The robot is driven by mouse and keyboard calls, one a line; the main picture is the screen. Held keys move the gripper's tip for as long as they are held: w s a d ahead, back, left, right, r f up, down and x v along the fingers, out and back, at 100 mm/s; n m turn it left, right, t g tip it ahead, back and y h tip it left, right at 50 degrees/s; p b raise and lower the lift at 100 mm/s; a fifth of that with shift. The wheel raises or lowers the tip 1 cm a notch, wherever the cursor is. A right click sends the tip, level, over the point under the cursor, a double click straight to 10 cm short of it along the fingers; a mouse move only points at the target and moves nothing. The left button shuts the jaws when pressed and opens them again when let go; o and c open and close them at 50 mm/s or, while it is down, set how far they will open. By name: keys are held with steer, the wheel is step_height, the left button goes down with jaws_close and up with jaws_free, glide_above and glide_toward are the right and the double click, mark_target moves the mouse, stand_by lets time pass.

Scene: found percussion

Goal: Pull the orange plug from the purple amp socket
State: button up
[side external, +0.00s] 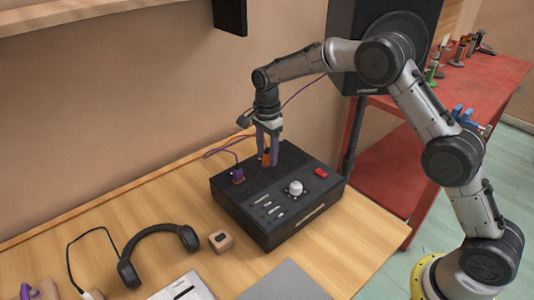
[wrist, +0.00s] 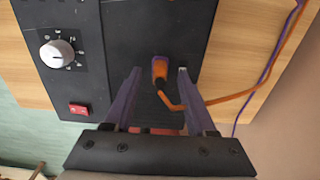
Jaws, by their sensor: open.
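The black amp (side external: 277,205) sits on the wooden table. The orange plug (wrist: 160,68) stands on its top panel, with an orange cord (wrist: 235,97) curving off to the right in the wrist view. In the side view the plug (side external: 266,157) shows only partly between my fingers. My gripper (wrist: 159,72) is open, with one purple-grey finger on either side of the plug; small gaps show in the wrist view. My gripper (side external: 268,158) points down at the amp in the side view. The purple socket under the plug is mostly hidden.
A purple plug (side external: 238,176) with a purple cable stands on the amp's left. A white knob (side external: 295,187) and red switch (side external: 320,172) are on the panel. Headphones (side external: 155,245) and a small wooden block (side external: 221,241) lie left. A speaker (side external: 385,45) stands behind.

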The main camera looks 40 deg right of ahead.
mark_target(267, 153)
steer(key=shift+f, duration=0.3)
jaws_close()
steer(key=shift+r, duration=0.2)
steer(key=shift+r, duration=0.7)
steer(key=shift+r, duration=0.3)
stand_by(0.4)
steer(key=shift+r, duration=1.4)
